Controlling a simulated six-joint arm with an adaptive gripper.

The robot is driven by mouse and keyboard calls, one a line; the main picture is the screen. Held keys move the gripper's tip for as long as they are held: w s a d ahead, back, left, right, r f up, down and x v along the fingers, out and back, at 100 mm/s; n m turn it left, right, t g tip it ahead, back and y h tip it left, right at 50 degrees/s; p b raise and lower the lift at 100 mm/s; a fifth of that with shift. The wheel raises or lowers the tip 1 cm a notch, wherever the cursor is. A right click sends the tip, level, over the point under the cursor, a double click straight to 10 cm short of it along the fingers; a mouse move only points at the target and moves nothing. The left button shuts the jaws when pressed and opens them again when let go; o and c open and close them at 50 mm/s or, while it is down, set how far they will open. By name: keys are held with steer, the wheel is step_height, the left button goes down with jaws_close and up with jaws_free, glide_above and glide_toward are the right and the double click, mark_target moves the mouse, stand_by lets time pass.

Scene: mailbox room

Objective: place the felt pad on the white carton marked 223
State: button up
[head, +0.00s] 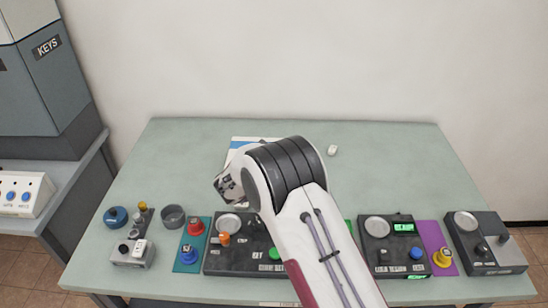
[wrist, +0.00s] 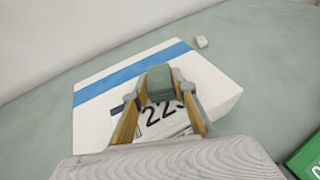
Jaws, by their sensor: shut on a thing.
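In the wrist view, my gripper (wrist: 160,98) is shut on a small green block-like piece, the felt pad (wrist: 160,80). The pad sits between the two fingertips, in front of the white carton (wrist: 100,113). The carton has a blue stripe and the black marking 223, partly covered by the pad and fingers. I cannot tell whether the pad touches the carton's top. In the head view, the carton (head: 240,142) is mostly hidden behind my arm, and the fingertips and pad are hidden.
A small white object (head: 332,150) lies on the table right of the carton. Devices with dishes and buttons line the table's front, including a dark console (head: 392,245) and a purple mat (head: 432,236). The table's back right (head: 400,150) is clear.

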steer(key=o, duration=0.9)
steer(key=shift+c, duration=0.2)
steer(key=shift+r, duration=0.1)
steer(key=v, duration=1.2)
